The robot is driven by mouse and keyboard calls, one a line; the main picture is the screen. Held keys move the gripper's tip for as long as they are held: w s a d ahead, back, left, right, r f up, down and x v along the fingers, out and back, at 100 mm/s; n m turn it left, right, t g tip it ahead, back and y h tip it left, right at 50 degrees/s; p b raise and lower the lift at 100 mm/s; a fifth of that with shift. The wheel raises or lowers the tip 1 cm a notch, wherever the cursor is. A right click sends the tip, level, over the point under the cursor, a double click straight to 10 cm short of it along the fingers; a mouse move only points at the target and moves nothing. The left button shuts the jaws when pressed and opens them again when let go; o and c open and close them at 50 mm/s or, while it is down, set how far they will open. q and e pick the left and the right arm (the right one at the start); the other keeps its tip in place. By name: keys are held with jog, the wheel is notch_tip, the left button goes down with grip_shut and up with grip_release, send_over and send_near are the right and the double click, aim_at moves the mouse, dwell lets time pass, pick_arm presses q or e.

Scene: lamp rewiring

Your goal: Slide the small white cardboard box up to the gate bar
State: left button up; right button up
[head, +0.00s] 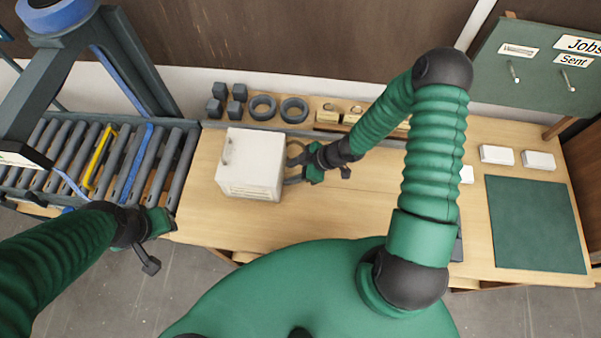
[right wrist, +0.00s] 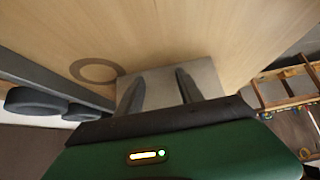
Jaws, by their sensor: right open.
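A white box (head: 250,165) stands on the wooden table, left of its middle, with a handle-like strip and slots on its faces. My right gripper (head: 291,165) is open at the box's right side; I cannot tell whether its fingers touch it. In the right wrist view the two fingers (right wrist: 160,88) are spread in front of a pale grey surface, probably the box. A yellow bar (head: 99,157), perhaps the gate bar, lies across the roller conveyor at left, apart from the box. My left gripper (head: 160,222) is by the conveyor's front edge; its jaws are unclear.
The roller conveyor (head: 45,148) adjoins the table's left end. Dark blocks (head: 236,92) and rings (head: 294,109) sit on a back shelf. Small white boxes (head: 497,154) and a green mat (head: 536,224) lie at right. The table between box and conveyor is clear.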

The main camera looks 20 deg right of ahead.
aim_at(283, 169)
jog(key=w+a, duration=0.2)
jog(key=shift+a, duration=0.7)
jog(key=shift+w+a, duration=0.2)
jog(key=shift+a, duration=0.1)
jog(key=w+a, duration=0.2)
jog(key=a, duration=0.1)
jog(key=shift+w+a+b, duration=0.3)
jog(key=shift+b, duration=0.1)
jog(key=shift+w+a, duration=0.15)
jog(key=shift+a, duration=0.2)
pick_arm(q)
jog(key=shift+a+f, duration=0.5)
jog(key=shift+f, duration=0.05)
pick_arm(e)
jog(key=shift+a, duration=0.3)
